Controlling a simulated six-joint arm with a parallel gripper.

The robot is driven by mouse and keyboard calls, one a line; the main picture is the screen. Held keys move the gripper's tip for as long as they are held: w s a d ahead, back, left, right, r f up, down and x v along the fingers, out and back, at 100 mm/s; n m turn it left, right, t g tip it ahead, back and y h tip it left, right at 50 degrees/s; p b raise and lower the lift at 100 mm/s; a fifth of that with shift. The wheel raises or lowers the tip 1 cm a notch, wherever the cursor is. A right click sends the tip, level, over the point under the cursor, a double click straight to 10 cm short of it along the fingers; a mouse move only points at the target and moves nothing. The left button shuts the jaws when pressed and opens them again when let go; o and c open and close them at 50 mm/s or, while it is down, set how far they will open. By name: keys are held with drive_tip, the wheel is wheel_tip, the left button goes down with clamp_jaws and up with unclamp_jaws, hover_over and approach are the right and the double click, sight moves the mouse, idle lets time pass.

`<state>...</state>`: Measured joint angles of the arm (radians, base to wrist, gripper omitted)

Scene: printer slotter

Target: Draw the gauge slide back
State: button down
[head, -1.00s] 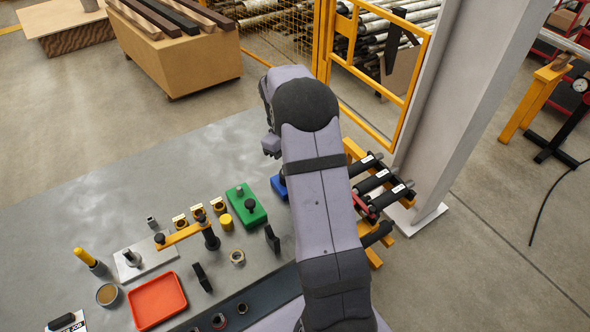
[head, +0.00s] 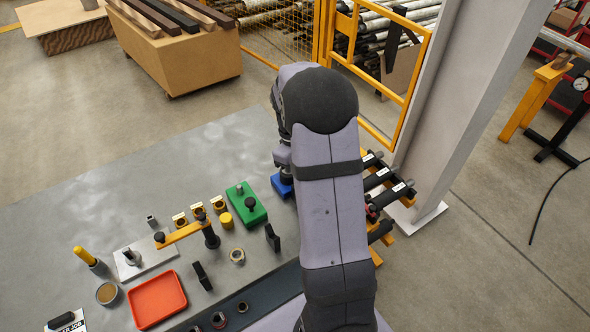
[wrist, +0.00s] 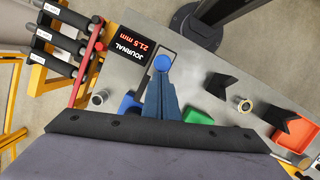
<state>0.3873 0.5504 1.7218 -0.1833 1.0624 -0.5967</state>
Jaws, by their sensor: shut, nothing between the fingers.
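My gripper (wrist: 163,90) points out from the dark hand in the wrist view, its bluish fingers together. A round blue knob (wrist: 162,63) shows at the fingertips; I cannot tell whether they touch it. A blue block (wrist: 127,103) lies just left of the fingers, partly hidden, and shows beside my arm in the head view (head: 282,186). I cannot tell for certain which part is the gauge slide. A black card reading "JOURNAL 21.5 mm" (wrist: 132,45) lies left of the knob. In the head view my arm hides the fingertips.
A green block (head: 246,204) stands left of the blue one. A red tray (head: 158,299), dark V-shaped stands (head: 272,237) and a ring (head: 237,256) are nearby. A roller rack (head: 385,185) stands at the table's right side. The table's far left is clear.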

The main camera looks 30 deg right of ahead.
drive_tip(key=shift+s+f, duration=0.1)
drive_tip(key=shift+s, duration=0.1)
drive_tip(key=w+a+r+b, duration=0.1)
drive_tip(key=w+a+r, duration=0.1)
drive_tip(key=w+r, duration=0.4)
drive_tip(key=v, duration=0.3)
drive_tip(key=shift+r, duration=0.25)
idle(0.3)
drive_tip(key=shift+s+d, duration=0.1)
drive_tip(key=shift+s, duration=0.05)
